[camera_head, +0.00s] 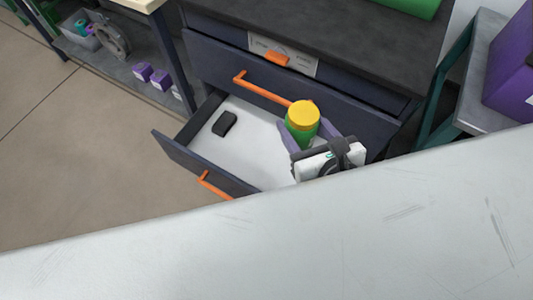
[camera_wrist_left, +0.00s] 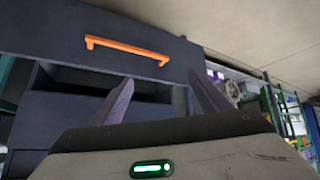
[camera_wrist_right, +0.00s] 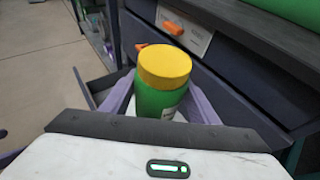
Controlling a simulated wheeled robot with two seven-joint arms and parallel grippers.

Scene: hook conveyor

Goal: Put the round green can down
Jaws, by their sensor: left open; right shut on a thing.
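The round green can (camera_head: 301,128) has a yellow lid and is upright between the purple fingers of my right gripper (camera_head: 303,136). My right gripper is shut on it. In the head view the can overlaps the right part of the open drawer (camera_head: 262,158); I cannot tell whether its base touches the drawer floor. The can (camera_wrist_right: 158,104) also fills the middle of the right wrist view, its lower part hidden by the gripper. My left gripper (camera_wrist_left: 160,80) is open and empty, facing a dark drawer front with an orange handle (camera_wrist_left: 127,50). It is not in the head view.
A small black object (camera_head: 224,123) lies in the drawer's left part, with bare floor around it. A shut drawer with an orange handle (camera_head: 262,88) is above. A pale slab (camera_head: 300,240) fills the foreground. A shelf with a purple box (camera_head: 512,75) stands at right.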

